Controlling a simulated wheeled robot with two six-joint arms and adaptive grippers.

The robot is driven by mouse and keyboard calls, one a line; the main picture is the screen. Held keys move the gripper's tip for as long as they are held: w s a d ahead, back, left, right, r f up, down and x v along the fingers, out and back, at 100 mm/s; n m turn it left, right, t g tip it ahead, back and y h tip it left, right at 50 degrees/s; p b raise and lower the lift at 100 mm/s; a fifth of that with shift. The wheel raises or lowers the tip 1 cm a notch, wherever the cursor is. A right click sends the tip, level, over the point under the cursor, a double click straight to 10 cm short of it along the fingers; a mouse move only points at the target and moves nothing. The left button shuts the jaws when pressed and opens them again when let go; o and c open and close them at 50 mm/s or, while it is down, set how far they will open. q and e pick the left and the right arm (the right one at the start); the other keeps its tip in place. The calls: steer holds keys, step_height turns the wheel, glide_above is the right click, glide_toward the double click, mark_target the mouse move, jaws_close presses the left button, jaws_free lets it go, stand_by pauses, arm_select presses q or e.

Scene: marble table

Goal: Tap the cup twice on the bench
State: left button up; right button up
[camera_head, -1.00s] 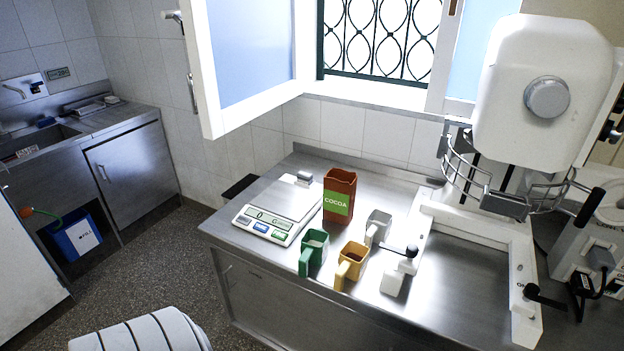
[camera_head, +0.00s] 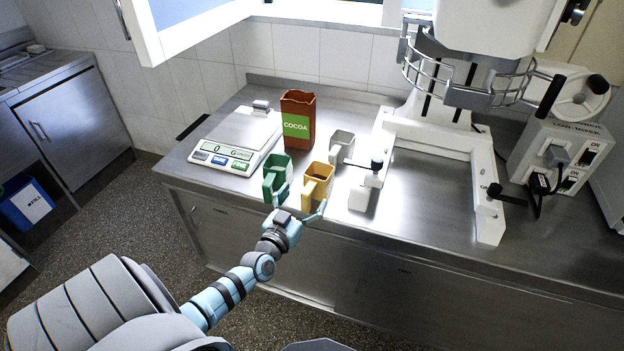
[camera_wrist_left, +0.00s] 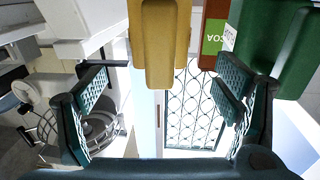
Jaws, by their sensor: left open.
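A green cup (camera_head: 276,176), a yellow cup (camera_head: 319,177) and a pale grey cup (camera_head: 342,147) stand upright near the front of the steel bench (camera_head: 440,214). My left gripper (camera_head: 300,203) is open and empty at the bench's front edge, its fingers spread before the green and yellow cups. In the left wrist view, the yellow cup (camera_wrist_left: 158,45) appears at the top, between and beyond the open fingers (camera_wrist_left: 165,93). The green cup (camera_wrist_left: 280,45) is at the right, behind one finger. I cannot tell if any finger touches a cup. My right gripper is not in view.
A brown cocoa box (camera_head: 298,121) stands behind the cups, with a digital scale (camera_head: 239,137) to its left. A small white holder with a black knob (camera_head: 362,188) is close right of the yellow cup. A large mixer (camera_head: 455,135) stands further right.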

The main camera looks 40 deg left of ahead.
mark_target(316, 180)
arm_select(q)
steer(key=b+x, duration=0.1)
steer(key=x, duration=0.1)
steer(key=b+x, duration=0.1)
steer(key=x, duration=0.2)
steer(key=b+x, duration=0.1)
steer(key=x, duration=0.1)
steer(key=shift+w+f, duration=0.2)
steer(key=shift+f, duration=0.1)
steer(key=shift+w+a+r, duration=0.15)
steer(key=shift+w, duration=0.15)
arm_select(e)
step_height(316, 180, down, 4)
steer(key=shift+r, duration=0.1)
arm_select(q)
steer(key=shift+c, duration=0.2)
steer(key=c, duration=1.4)
steer(key=shift+o, duration=0.2)
step_height(316, 180, up, 3)
steer(key=shift+f+p, duration=0.25)
steer(key=shift+p, duration=1)
steer(key=shift+f, duration=0.1)
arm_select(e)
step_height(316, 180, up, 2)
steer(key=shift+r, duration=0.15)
arm_select(q)
steer(key=shift+f, duration=1.1)
steer(key=shift+r, duration=0.1)
